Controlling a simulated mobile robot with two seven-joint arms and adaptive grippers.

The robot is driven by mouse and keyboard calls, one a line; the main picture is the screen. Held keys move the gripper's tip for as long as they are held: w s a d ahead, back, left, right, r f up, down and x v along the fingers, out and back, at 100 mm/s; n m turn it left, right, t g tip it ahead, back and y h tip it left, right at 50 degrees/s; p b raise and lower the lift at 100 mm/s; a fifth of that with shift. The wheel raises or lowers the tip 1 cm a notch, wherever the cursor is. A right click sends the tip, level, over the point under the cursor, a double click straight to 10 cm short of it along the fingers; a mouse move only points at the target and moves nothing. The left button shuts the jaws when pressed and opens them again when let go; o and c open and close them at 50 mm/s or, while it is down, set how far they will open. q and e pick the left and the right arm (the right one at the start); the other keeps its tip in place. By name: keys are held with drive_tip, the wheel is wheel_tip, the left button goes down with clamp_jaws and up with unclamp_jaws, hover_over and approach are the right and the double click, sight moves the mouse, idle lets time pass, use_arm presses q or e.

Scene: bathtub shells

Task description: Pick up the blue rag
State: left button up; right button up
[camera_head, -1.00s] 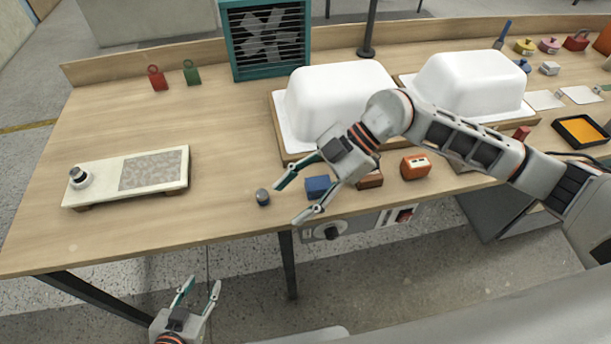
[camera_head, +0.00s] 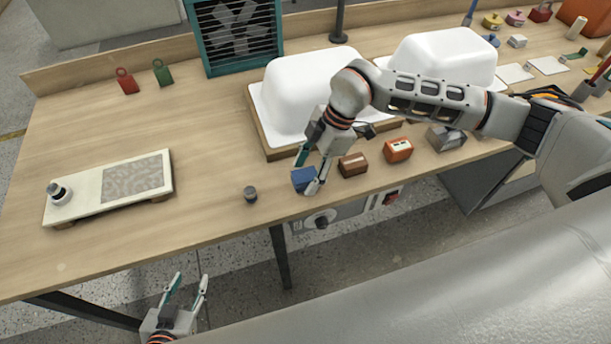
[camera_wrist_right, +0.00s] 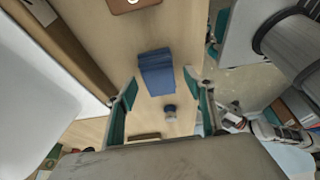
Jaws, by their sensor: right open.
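The blue rag (camera_head: 302,180) is a small folded block lying on the wooden table near its front edge. It also shows in the right wrist view (camera_wrist_right: 156,72), ahead of the fingers. My right gripper (camera_head: 308,172) is open, with its fingertips close to the rag, one on each side in the head view. I cannot tell whether they touch it. The gripper partly hides the rag in the head view. My left gripper (camera_head: 190,283) is open and empty, low in front of the table.
A small dark knob (camera_head: 250,195) stands left of the rag. A brown block (camera_head: 352,165) and an orange block (camera_head: 398,149) sit to its right. A white tub shell (camera_head: 310,90) stands behind. The table's left middle is clear around a pale board (camera_head: 110,187).

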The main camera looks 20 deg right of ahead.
sight(306, 174)
drive_tip(key=shift+a+f, duration=0.2)
drive_tip(key=shift+f, duration=0.25)
drive_tip(key=c, duration=1.2)
wheel_tip(306, 174, up, 20)
drive_tip(key=shift+r+b, duration=0.1)
drive_tip(key=shift+b, duration=0.55)
drive_tip(key=shift+o, duration=0.6)
drive_tip(key=shift+d, duration=0.1)
